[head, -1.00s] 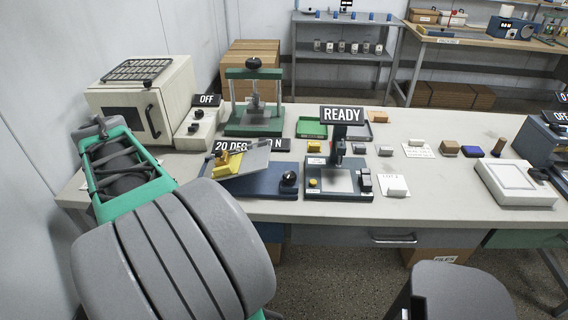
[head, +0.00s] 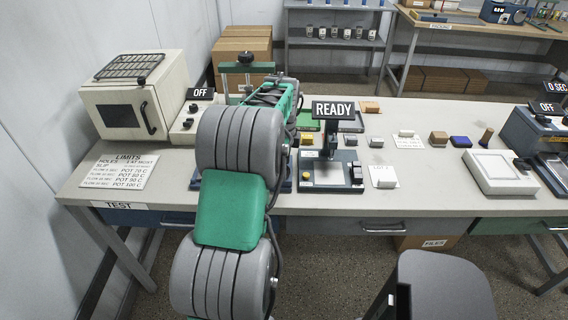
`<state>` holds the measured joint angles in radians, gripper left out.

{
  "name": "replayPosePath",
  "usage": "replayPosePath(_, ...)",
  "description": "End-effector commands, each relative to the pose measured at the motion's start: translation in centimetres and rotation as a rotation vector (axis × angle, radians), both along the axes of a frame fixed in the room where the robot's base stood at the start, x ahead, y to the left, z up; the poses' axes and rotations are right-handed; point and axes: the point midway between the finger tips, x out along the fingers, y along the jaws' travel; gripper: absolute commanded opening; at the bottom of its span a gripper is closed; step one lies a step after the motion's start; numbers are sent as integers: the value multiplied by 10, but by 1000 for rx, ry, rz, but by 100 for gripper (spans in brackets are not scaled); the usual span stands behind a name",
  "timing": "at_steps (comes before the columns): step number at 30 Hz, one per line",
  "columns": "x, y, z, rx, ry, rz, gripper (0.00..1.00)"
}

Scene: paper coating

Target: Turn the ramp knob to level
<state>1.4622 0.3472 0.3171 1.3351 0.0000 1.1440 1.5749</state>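The ramp stands on the bench behind my arm and is almost wholly hidden. Only slivers of its dark blue base (head: 195,180) show at the sides of my grey arm link. Its knob, its tilted plate and its angle sign are covered, so I cannot tell the knob's position or the ramp's angle now. My own arm, grey and green, rises from the bottom centre and reaches over the ramp area. My gripper is hidden behind the arm links, so I cannot see whether it touches anything.
A device with a READY sign (head: 333,108) stands just right of my arm. A beige oven (head: 130,95) and a LIMITS sheet (head: 120,171) are at left. A green press (head: 245,67) is partly hidden behind my arm. A white flat box (head: 493,172) stands at right.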

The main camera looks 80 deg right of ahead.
Motion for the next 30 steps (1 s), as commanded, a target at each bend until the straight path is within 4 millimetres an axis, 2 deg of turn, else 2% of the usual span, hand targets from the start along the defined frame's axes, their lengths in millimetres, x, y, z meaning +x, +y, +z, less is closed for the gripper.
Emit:
replayPosePath(8, 0, 0, -2, -2, 0, 1, 58)
replayPosePath(27, 0, 0, -2, -2, 0, 2, 5)
replayPosePath(30, 0, 0, -2, -2, 0, 2, 0)
